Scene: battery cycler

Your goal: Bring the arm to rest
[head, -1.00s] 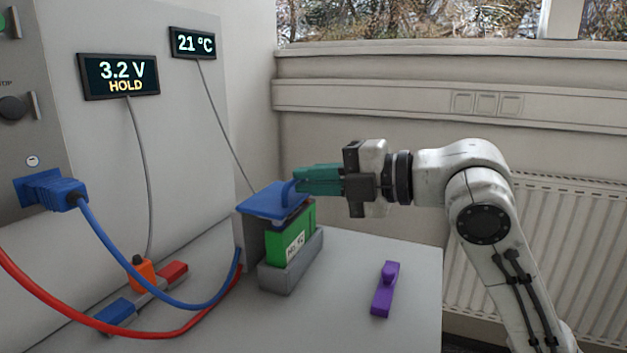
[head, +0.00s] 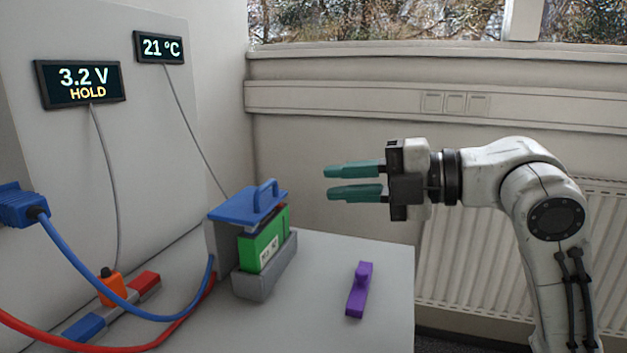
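My gripper (head: 327,182) is open and empty, with its two green fingers apart. It is in the air to the right of and a little above the blue lid (head: 240,206), clear of the lid's handle (head: 266,189). The blue lid sits over a green battery block (head: 263,241), which stands in a grey holder (head: 262,282) on the table. The lid looks slightly tilted. Whether it touches the block's top all along cannot be told.
A purple piece (head: 359,291) lies on the table (head: 320,262) at the right. A blue plug (head: 20,206) with a thick blue cable and a red cable run at the left. An orange clip (head: 111,288) sits near a red and blue bar. Displays (head: 81,84) read 3.2 V HOLD and 21 °C.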

